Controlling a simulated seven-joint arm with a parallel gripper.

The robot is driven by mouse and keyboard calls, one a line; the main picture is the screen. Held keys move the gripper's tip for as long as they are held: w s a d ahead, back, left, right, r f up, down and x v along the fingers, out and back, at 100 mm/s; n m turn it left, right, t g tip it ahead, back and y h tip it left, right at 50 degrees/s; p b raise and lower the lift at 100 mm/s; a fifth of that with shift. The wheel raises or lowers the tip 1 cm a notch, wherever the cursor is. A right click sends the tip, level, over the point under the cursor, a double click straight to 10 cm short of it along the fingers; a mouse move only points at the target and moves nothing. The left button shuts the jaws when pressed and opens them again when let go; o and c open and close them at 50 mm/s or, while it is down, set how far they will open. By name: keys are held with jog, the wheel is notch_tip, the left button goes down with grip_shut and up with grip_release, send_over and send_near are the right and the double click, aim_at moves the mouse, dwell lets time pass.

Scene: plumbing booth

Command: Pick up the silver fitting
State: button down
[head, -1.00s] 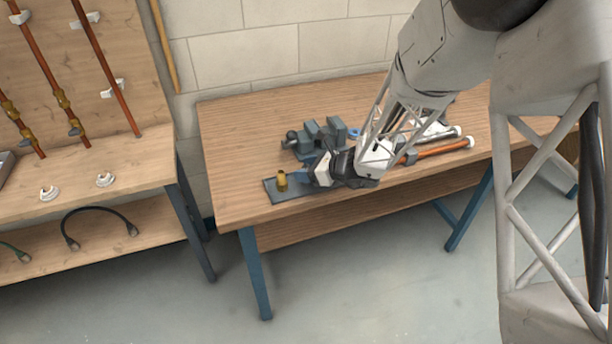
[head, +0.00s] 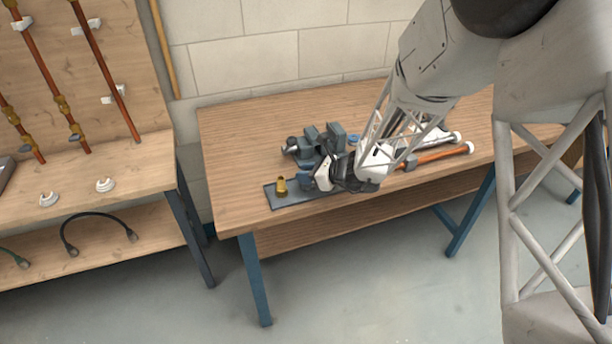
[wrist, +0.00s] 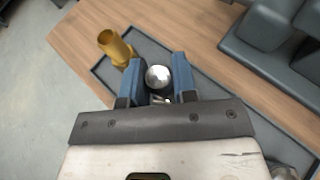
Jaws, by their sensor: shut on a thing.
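The silver fitting (wrist: 158,77) shows in the wrist view as a shiny round top between the two blue fingers of my gripper (wrist: 158,82). The fingers are shut on it, over the dark grey tray. I cannot tell whether it touches the tray. In the head view my gripper (head: 308,180) is low over the right part of the tray (head: 292,201), and the silver fitting is hidden there.
A grey vise (head: 318,145) is close behind. Pipes (head: 440,155) lie to the right. The left of the workbench (head: 232,150) is clear.

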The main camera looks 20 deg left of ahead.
notch_tip(320, 180, up, 2)
jog(key=shift+r, duration=0.25)
jog(key=shift+s+d+r, duration=0.15)
jog(key=shift+s+r, duration=0.05)
jog(key=shift+r, duration=0.1)
jog(key=s+d+r, duration=0.1)
jog(key=s+d, duration=0.8)
jog(key=s, duration=0.3)
jog(key=shift+d+r, duration=0.15)
jog(key=shift+d, duration=0.25)
jog(key=shift+w, duration=0.1)
